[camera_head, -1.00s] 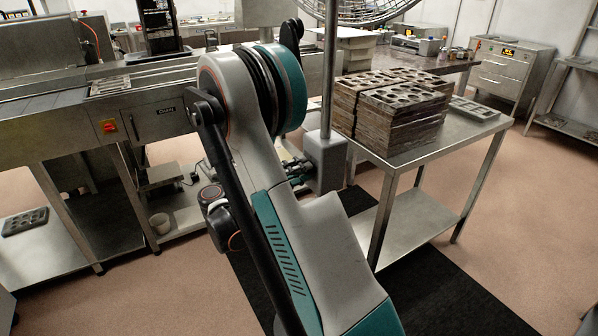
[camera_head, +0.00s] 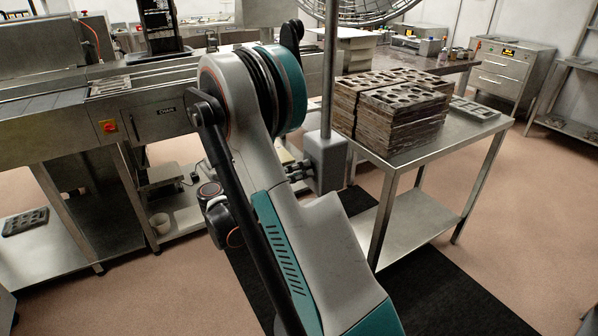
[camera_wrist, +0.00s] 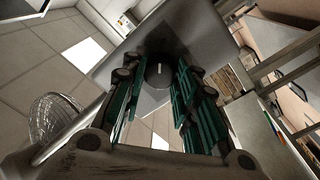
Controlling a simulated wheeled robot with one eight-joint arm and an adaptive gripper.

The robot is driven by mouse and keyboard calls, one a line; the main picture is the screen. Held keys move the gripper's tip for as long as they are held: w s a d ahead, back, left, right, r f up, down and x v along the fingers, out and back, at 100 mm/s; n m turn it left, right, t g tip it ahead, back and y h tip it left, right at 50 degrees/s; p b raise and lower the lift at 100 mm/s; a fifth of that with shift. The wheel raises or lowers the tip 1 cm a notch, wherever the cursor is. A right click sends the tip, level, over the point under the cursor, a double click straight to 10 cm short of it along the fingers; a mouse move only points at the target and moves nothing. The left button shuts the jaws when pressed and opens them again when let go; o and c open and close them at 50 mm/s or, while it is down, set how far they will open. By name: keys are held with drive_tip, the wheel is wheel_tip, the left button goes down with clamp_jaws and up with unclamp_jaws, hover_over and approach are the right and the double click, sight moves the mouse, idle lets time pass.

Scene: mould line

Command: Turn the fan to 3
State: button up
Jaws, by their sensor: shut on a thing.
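The fan's wire cage (camera_head: 362,10) shows at the top of the head view, on a grey pole (camera_head: 330,75) with a grey control box (camera_head: 326,162) low on it. In the wrist view the cage (camera_wrist: 52,118) is at the left. The box face (camera_wrist: 190,32) carries a dark round knob (camera_wrist: 158,76) with a pale pointer mark. My gripper (camera_wrist: 156,72) has its green fingers on both sides of the knob and is shut on it. The scale numbers are too small or dark to read.
A steel table (camera_head: 440,140) beside the box holds stacked brown moulds (camera_head: 395,110). A conveyor machine (camera_head: 150,110) stands at the left. A dark mat (camera_head: 440,285) lies on the floor. Open floor is at the right.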

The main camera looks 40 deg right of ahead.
drive_tip(key=shift+s+f+m, duration=0.1)
drive_tip(key=shift+f+m, duration=0.05)
drive_tip(key=shift+m, duration=0.15)
drive_tip(key=o, duration=1.1)
drive_tip(key=v, duration=1.2)
